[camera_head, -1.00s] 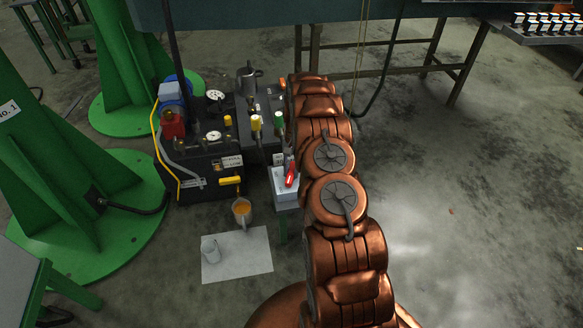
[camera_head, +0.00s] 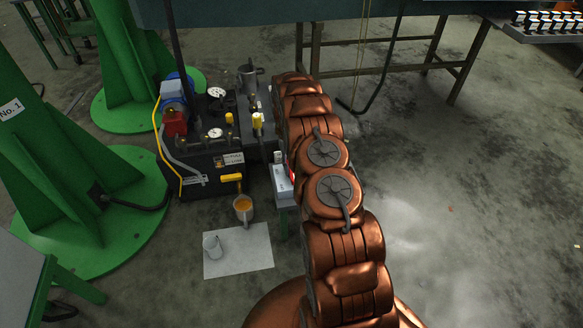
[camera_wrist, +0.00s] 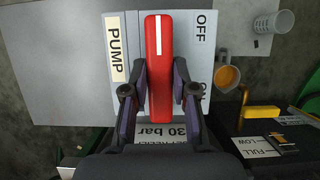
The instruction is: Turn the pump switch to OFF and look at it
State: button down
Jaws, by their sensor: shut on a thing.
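The pump switch (camera_wrist: 160,35) fills the middle of the wrist view as a red handle with a white line at its upper end. My gripper (camera_wrist: 162,80) is shut on this handle, one dark finger on each side. The handle lies along the picture's vertical, white line upward, between the PUMP label (camera_wrist: 115,48) and the OFF label (camera_wrist: 201,28). An ON label (camera_wrist: 205,90) lower right is partly hidden by a finger. In the head view the light switch box (camera_head: 283,186) stands left of my arm, with only a red sliver of handle showing; my gripper is hidden there.
The dark pump unit (camera_head: 205,165) with gauges and yellow levers stands left of the box. A cup of orange liquid (camera_head: 243,207) and a white cup (camera_head: 212,248) on a sheet (camera_head: 252,255) are nearby. Green stands (camera_head: 90,190) are at left. Floor at right is clear.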

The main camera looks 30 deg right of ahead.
jog(key=c, duration=0.9)
grip_release()
jog(key=shift+w+r, duration=0.1)
jog(key=v, duration=1.1)
jog(key=shift+w+r, duration=0.1)
jog(key=shift+r, duration=0.25)
jog(key=shift+r, duration=0.1)
